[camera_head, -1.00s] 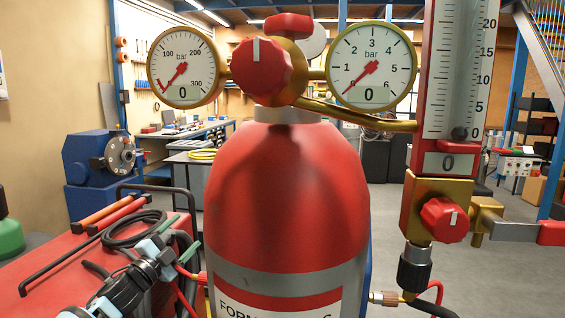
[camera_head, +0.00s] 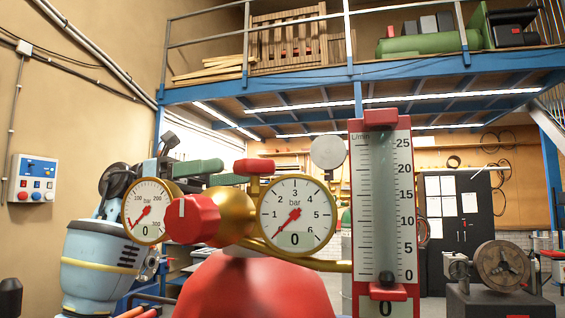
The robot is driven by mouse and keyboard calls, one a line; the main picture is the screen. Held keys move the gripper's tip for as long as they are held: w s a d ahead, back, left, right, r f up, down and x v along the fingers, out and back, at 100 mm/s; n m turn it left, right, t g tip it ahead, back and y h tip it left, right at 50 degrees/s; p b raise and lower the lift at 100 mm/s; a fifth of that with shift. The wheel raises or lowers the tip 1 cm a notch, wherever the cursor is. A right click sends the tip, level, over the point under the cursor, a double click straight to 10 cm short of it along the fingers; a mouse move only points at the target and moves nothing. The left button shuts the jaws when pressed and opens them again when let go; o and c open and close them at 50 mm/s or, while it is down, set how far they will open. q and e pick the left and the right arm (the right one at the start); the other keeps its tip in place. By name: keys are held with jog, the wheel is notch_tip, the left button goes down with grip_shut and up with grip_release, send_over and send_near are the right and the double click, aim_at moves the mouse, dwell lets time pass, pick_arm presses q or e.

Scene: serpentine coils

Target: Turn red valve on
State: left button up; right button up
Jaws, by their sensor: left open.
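A red valve handle (camera_head: 254,166) sits on top of the brass regulator (camera_head: 232,217) above the red gas cylinder (camera_head: 255,288). A larger red knob (camera_head: 192,219) is on the regulator's front, between two round gauges. The left gauge (camera_head: 148,211) and the right gauge (camera_head: 297,216) both read 0. My left gripper (camera_head: 203,168), with green fingers, is open at the height of the red handle, just left of it. I see no grip on the handle; whether a fingertip touches it I cannot tell. My right gripper is not in view.
A tall flowmeter (camera_head: 382,200) stands right of the gauges, its ball (camera_head: 387,278) near 0. A brass pipe (camera_head: 310,264) runs towards it. A grey machine (camera_head: 500,275) is at the right. A blue mezzanine (camera_head: 330,88) spans above. A control box (camera_head: 33,179) hangs on the left wall.

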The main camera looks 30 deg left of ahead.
aim_at(265, 162)
pick_arm(q)
jog(key=shift+s+d+r+m+y, duration=0.15)
jog(key=shift+s+r+m+y, duration=0.15)
jog(key=shift+s, duration=0.15)
jog(key=shift+s+d+r+m+y, duration=0.2)
jog(key=shift+s+r, duration=0.1)
jog(key=shift+s, duration=0.15)
jog(key=shift+p+x, duration=0.4)
jog(key=shift+x, duration=3.45)
jog(key=shift+c, duration=0.2)
jog(key=c, duration=0.9)
